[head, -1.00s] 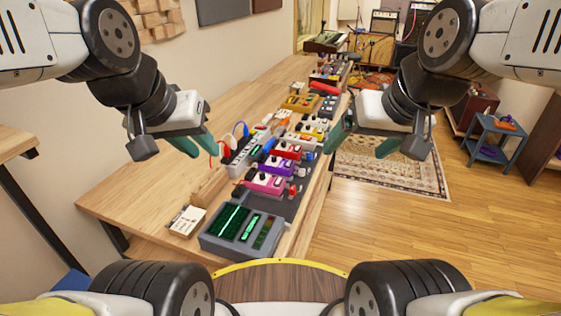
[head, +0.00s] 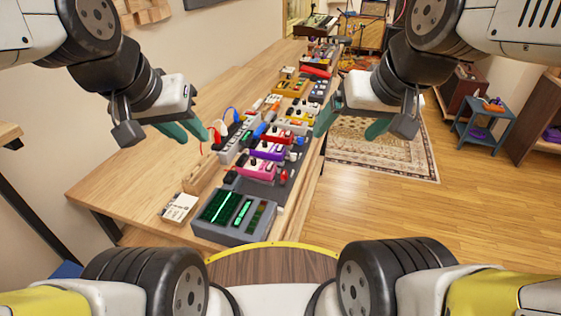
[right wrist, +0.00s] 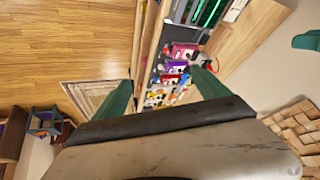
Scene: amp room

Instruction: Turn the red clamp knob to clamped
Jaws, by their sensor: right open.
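A row of coloured pedals runs down the bench. A small red part (head: 283,176) stands at the right of the pink pedal (head: 256,169); it is too small to tell whether it is the clamp knob or how it is turned. My left gripper (head: 192,138) hangs open and empty over the bench, left of the pedals. My right gripper (head: 347,132) is open and empty in the air, right of the bench edge. In the right wrist view, the pedals (right wrist: 175,68) show between and beyond the right gripper's spread fingers (right wrist: 164,78).
A blue side table (head: 487,125) stands at the right.

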